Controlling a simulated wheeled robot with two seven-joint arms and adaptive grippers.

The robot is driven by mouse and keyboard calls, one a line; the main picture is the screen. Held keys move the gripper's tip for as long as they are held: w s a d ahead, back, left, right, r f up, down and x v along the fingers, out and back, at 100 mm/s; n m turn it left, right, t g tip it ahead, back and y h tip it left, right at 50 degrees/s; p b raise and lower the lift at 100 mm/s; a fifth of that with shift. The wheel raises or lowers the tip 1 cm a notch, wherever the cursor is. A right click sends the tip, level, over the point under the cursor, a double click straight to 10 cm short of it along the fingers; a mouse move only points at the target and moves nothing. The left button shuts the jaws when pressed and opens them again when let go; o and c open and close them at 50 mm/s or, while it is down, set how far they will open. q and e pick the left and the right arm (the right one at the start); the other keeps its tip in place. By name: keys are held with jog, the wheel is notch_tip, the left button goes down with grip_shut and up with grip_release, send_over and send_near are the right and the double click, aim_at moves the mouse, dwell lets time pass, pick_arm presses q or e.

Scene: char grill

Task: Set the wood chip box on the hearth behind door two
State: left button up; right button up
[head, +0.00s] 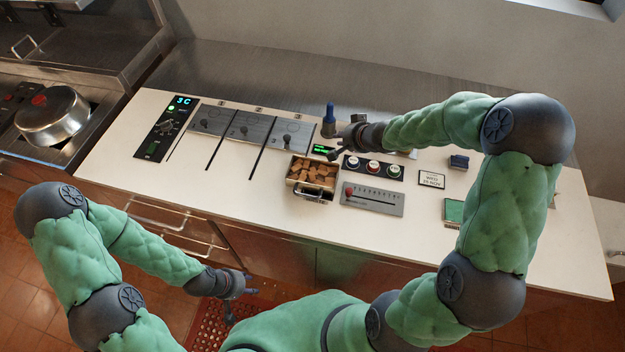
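The wood chip box (311,190) is a small metal box filled with brown chips. It stands on the white counter, right of the doors, with a handle on its front. Three grey metal doors lie in a row: the left one (212,119), the middle one (251,127) and the right one (290,135). All look shut, so any hearth behind them is hidden. The small plates behind them are too small to read. My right gripper (339,137) is open and empty, above and behind the box. My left gripper (241,304) is open and empty, low in front of the counter.
A blue-handled tool (329,120) stands beside my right gripper. Right of the box are a row of knobs (373,168), a slider panel (371,199) and a small sign (431,179). A black control panel (164,128) is at left. The counter's front left (200,192) is clear.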

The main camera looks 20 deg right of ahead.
jog(key=a+n+y+b, duration=0.1)
jog(key=n, duration=0.3)
jog(key=n+g+y+b, duration=0.3)
jog(key=n+y+b, duration=0.15)
jog(key=n, duration=1.05)
send_near(299, 187)
jog(key=d+r, duration=0.1)
jog(key=d, duration=0.1)
jog(key=s+d+r+p, duration=0.1)
jog(key=r, duration=0.1)
jog(key=shift+s+d+r, duration=0.15)
jog(key=shift+d, duration=0.25)
jog(key=b+x, duration=0.2)
jog(key=x, duration=0.4)
jog(key=shift+s+b, duration=0.1)
jog(key=shift+b, duration=0.25)
jog(key=b+x, duration=0.3)
jog(key=x, duration=0.2)
jog(key=shift+s+a, duration=0.1)
jog(key=shift+s, duration=0.05)
grip_shut()
jog(key=shift+r, duration=0.1)
